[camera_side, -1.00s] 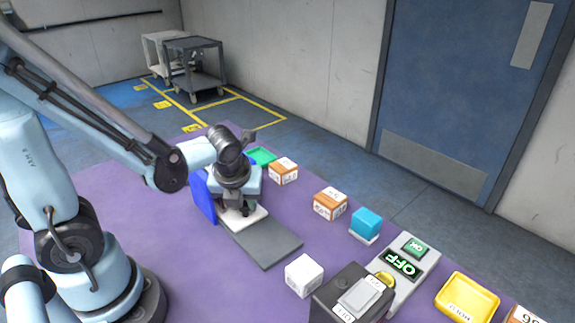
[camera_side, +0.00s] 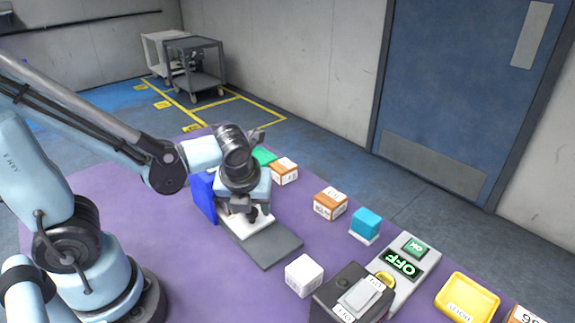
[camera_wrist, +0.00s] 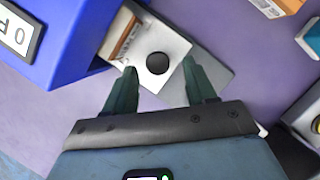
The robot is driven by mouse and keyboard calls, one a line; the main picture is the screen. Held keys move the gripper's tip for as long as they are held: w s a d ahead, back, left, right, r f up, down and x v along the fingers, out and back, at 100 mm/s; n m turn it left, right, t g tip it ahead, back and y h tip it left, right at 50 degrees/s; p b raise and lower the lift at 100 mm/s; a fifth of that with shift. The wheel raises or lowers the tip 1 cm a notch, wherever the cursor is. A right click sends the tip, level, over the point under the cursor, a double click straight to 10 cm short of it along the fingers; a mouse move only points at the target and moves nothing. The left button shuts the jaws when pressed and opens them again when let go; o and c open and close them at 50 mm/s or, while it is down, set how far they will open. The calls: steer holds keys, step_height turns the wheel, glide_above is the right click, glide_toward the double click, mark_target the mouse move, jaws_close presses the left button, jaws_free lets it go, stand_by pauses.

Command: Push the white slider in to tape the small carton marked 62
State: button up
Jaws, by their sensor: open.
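The white slider (camera_wrist: 171,44) lies on a grey track (camera_side: 271,246) in front of the blue taping housing (camera_side: 203,197). It carries a round black knob (camera_wrist: 157,63). My gripper (camera_wrist: 159,67) is open, with one finger on each side of the knob; I cannot tell whether either touches it. In the side view my gripper (camera_side: 250,213) is low over the slider and partly covers it. A small brown-and-white carton (camera_wrist: 123,37) sits between the slider and the blue housing's opening. Its number is not readable, and it is hidden in the side view.
A dark box (camera_side: 352,295), a panel reading OFF (camera_side: 403,262) and a yellow tray (camera_side: 467,298) are farther right. Purple table lies clear in front.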

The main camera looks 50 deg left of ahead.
steer(key=v, duration=1)
steer(key=w+a+r+n+g+h, duration=0.1)
steer(key=w+a+n+g+h, duration=0.25)
steer(key=n, duration=1.45)
step_height(320, 180, down, 12)
steer(key=shift+w+f, duration=0.1)
steer(key=d, duration=0.4)
steer(key=d+r, duration=0.1)
steer(key=d, duration=0.2)
step_height(320, 180, up, 11)
steer(key=shift+r, duration=0.2)
steer(key=shift+a, duration=0.1)
steer(key=shift+f, duration=6.05)
